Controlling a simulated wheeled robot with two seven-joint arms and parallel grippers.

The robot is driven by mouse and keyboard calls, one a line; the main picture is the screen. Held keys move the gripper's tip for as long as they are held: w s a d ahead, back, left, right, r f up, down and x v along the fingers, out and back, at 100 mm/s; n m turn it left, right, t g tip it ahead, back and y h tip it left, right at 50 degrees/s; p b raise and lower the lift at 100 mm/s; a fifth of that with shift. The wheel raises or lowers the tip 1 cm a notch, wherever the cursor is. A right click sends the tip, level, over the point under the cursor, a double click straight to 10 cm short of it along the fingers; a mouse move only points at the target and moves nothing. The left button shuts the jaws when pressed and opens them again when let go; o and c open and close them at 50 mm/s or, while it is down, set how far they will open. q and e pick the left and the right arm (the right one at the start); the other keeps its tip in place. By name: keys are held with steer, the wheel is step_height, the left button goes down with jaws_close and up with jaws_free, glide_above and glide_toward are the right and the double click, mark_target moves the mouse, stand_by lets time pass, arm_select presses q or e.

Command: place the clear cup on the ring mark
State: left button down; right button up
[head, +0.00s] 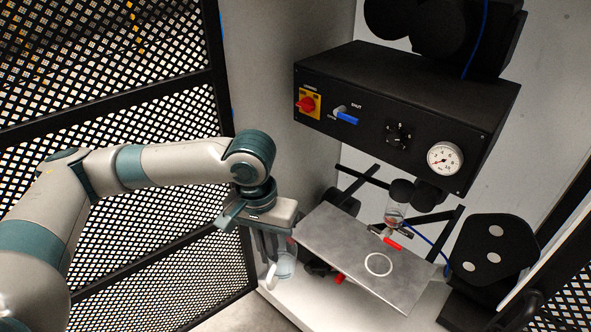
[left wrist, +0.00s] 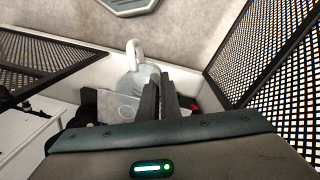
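The clear cup (head: 287,264), bluish and see-through with a white handle (head: 271,276), hangs beneath my left gripper (head: 274,250), left of the grey metal plate. My left fingers look closed on its upper part; the exact contact is partly hidden. In the left wrist view, the cup (left wrist: 149,74) and its white handle (left wrist: 133,52) show just beyond the dark fingers (left wrist: 160,92). The ring mark (head: 378,264) is a pale circle on the plate (head: 335,236), to the right of the cup, with nothing on it. My right gripper is not in view.
Above the plate is a black control box (head: 400,115) with a gauge (head: 444,158). A black bracket (head: 492,255) stands at right. Mesh panels (head: 130,170) flank the left.

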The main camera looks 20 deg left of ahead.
arm_select(q)
steer(key=s+f, duration=0.4)
steer(key=f, duration=0.9)
steer(key=shift+f, duration=0.35)
steer(key=shift+a, duration=0.1)
